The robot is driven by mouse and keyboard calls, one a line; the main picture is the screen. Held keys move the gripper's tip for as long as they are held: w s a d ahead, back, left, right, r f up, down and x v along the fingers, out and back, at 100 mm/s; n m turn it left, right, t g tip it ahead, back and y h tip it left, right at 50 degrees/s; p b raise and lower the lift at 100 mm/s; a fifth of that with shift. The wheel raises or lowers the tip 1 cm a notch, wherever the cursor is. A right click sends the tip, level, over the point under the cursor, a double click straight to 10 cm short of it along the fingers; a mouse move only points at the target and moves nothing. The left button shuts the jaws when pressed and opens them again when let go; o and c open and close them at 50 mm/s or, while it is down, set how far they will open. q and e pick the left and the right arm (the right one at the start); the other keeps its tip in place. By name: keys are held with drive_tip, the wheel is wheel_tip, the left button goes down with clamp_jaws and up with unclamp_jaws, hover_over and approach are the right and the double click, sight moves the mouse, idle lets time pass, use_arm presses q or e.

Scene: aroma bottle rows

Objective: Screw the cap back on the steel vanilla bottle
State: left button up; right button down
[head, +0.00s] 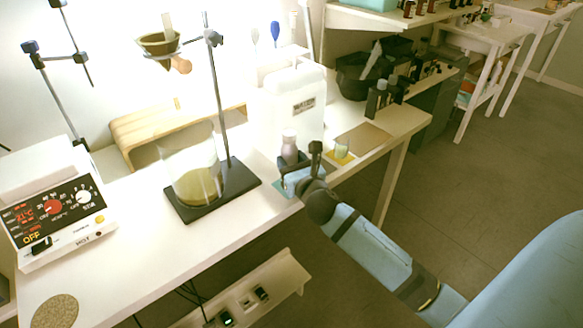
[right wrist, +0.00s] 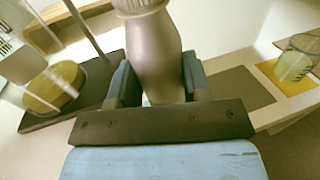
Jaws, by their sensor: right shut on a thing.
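The steel bottle (head: 290,150) stands upright between the fingers of my right gripper (head: 292,161), near the front edge of the white bench. In the right wrist view the grey body of the bottle (right wrist: 155,50) is between the two dark fingers of my right gripper (right wrist: 153,82), which is shut on it. A paler ribbed part (right wrist: 138,5) shows at the bottle's top, cut off by the frame edge. I cannot tell whether it is a cap or the bare neck, nor read any label. No separate cap can be made out. My left gripper is not in view.
A beaker (head: 192,170) on a black stand base (head: 238,186) is left of the bottle. A white canister (head: 290,105) stands behind it. A small glass jar (head: 341,149) on a yellow mat (head: 344,160) is to the right. Dark bottles (head: 377,98) stand farther back.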

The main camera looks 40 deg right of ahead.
drive_tip(key=shift+f, duration=0.5)
drive_tip(key=shift+r, duration=0.1)
drive_tip(key=c, duration=0.6)
unclamp_jaws()
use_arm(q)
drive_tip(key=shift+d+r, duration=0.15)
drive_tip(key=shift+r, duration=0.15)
use_arm(e)
drive_tip(key=shift+o, duration=0.2)
drive_tip(key=shift+r, duration=0.1)
use_arm(q)
drive_tip(key=shift+p, duration=0.65)
use_arm(e)
drive_tip(key=s+a, duration=0.2)
drive_tip(key=s, duration=0.9)
drive_tip(key=shift+s, duration=0.4)
